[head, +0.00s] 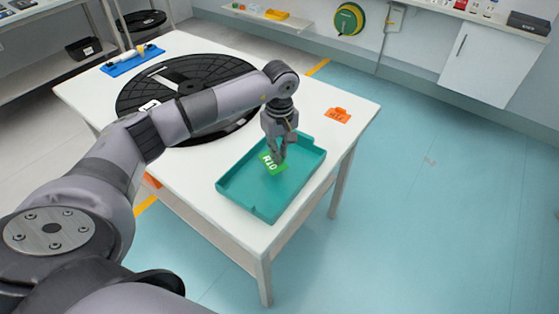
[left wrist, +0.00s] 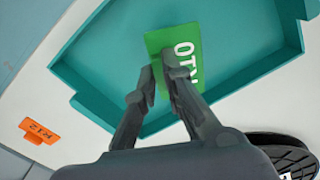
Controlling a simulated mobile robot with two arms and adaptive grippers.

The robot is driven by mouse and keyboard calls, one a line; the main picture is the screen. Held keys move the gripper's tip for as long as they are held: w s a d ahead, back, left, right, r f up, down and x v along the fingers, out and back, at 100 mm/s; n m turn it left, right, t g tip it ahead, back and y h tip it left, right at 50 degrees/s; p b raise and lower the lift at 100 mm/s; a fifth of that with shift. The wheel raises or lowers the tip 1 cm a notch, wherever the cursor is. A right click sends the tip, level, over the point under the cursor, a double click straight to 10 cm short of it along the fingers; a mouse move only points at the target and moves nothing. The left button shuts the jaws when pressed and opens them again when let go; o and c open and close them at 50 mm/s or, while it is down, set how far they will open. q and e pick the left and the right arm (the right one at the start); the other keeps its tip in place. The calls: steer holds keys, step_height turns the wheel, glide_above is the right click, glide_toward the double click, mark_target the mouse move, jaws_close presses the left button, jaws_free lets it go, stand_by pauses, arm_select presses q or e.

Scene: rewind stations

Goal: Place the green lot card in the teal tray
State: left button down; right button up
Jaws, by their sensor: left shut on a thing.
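The green lot card (head: 270,164) has white lettering and is held by my left gripper (head: 277,153) over the teal tray (head: 262,205). In the left wrist view the green card (left wrist: 187,45) is between the fingertips of my left gripper (left wrist: 157,75), which cover part of it. The teal tray (left wrist: 90,88) lies behind the card there. The tray stands on the white table near its front right corner and holds nothing else that I see. I cannot tell whether the card touches the tray floor. My right gripper is not in view.
An orange card (head: 338,116) lies on the white table (head: 345,100) behind the tray. A large black reel (head: 130,95) lies left of the tray, partly behind my arm. A blue holder (head: 132,61) lies at the table's far left. The floor to the right is clear.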

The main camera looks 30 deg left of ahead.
arm_select(q)
steer(key=shift+f, duration=0.25)
step_height(320, 180, down, 3)
steer(key=shift+f, duration=0.55)
steer(key=c, duration=2.2)
jaws_free()
steer(key=shift+f, duration=0.15)
steer(key=o, duration=0.5)
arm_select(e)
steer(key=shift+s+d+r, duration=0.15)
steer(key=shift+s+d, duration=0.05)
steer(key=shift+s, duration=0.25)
